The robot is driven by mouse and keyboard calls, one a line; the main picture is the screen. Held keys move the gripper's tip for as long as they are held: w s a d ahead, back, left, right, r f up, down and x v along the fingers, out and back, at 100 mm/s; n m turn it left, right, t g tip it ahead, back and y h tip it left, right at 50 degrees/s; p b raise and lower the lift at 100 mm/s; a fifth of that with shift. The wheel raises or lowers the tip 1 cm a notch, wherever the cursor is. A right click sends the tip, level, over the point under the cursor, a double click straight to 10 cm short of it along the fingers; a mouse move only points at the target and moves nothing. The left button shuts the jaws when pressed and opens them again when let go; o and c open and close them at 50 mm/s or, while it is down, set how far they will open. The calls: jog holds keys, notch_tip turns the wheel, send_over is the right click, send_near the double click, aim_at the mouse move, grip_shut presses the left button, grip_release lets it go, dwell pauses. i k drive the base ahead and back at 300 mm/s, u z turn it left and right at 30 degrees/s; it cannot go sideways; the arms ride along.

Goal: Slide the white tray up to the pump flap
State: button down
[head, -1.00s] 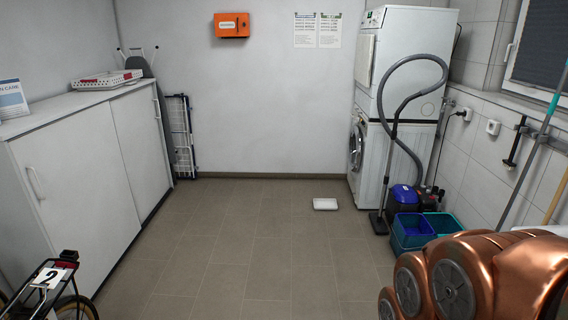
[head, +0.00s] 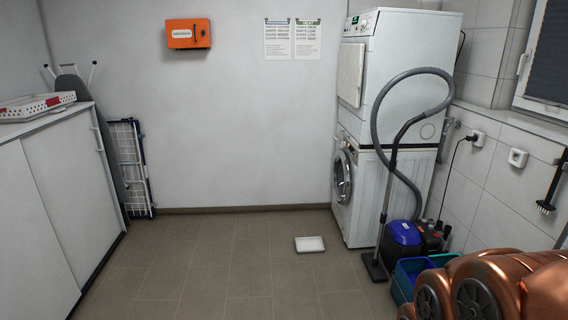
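The white tray (head: 310,244) lies flat on the brown tiled floor, a little left of the stacked machines and apart from them. The lower washing machine (head: 372,195) has its round door on its left-facing front, and the dryer (head: 398,75) stands on top of it. I cannot make out the pump flap; the machine's front is seen at a steep angle. My copper-coloured arm (head: 500,291) fills the lower right corner. My gripper is not in the picture.
A vacuum cleaner (head: 404,236) with its hose and floor nozzle (head: 374,267) stands beside the washer. Blue and teal tubs (head: 408,277) sit in front of it. A white cabinet (head: 62,196) lines the left wall. The floor left of the tray is clear.

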aim_at(304, 244)
jog(key=z, duration=0.05)
jog(key=i, duration=1.75)
jog(key=u, duration=0.3)
jog(key=i, duration=1.7)
jog(key=u, duration=0.35)
jog(key=i, duration=0.7)
jog(key=u, duration=0.15)
